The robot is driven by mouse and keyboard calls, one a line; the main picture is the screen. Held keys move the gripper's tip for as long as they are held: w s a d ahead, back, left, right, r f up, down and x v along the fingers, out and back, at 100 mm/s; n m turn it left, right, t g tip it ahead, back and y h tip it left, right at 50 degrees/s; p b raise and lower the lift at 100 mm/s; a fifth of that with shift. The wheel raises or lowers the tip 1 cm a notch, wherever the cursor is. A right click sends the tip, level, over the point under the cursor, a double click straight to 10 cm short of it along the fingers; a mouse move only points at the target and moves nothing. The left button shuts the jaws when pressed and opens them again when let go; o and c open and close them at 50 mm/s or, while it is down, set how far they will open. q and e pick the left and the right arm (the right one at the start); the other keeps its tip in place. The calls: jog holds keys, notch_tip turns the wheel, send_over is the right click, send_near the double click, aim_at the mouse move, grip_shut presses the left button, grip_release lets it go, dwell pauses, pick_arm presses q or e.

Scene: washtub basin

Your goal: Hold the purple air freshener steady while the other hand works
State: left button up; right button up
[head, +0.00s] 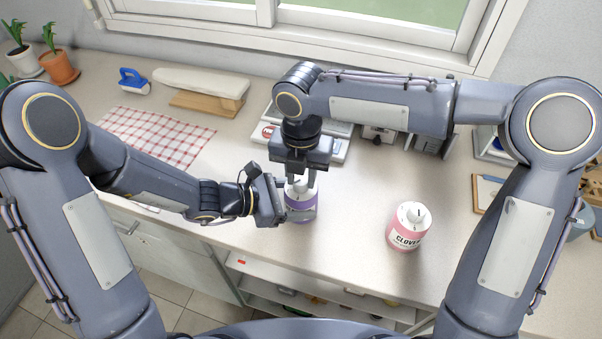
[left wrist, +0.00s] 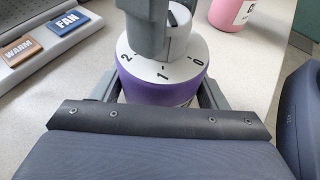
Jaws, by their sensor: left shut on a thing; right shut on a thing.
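The purple air freshener (head: 301,208) stands upright on the counter near its front edge. It also shows in the left wrist view (left wrist: 160,92), with a white top marked 2, 1 and 0 and a white dial knob (left wrist: 178,38). My left gripper (head: 292,213) is shut around the purple body from the left side. My right gripper (head: 303,179) comes down from above and is shut on the dial knob, its fingers hiding part of it. A pink air freshener (head: 409,228) labelled CLOVER stands to the right, apart from both grippers.
Behind the grippers is a grey panel (left wrist: 50,40) with WARM and FAN buttons. A checked cloth (head: 160,136), an ironing board (head: 200,85), a blue brush (head: 134,80) and potted plants (head: 60,67) are at left. The counter between the two air fresheners is clear.

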jog(key=m, duration=1.3)
jog(key=shift+m, duration=0.4)
jog(key=m, duration=1.3)
pick_arm(q)
jog(key=shift+s, duration=0.1)
pick_arm(e)
jog(key=o, duration=1)
jog(key=shift+r, duration=0.15)
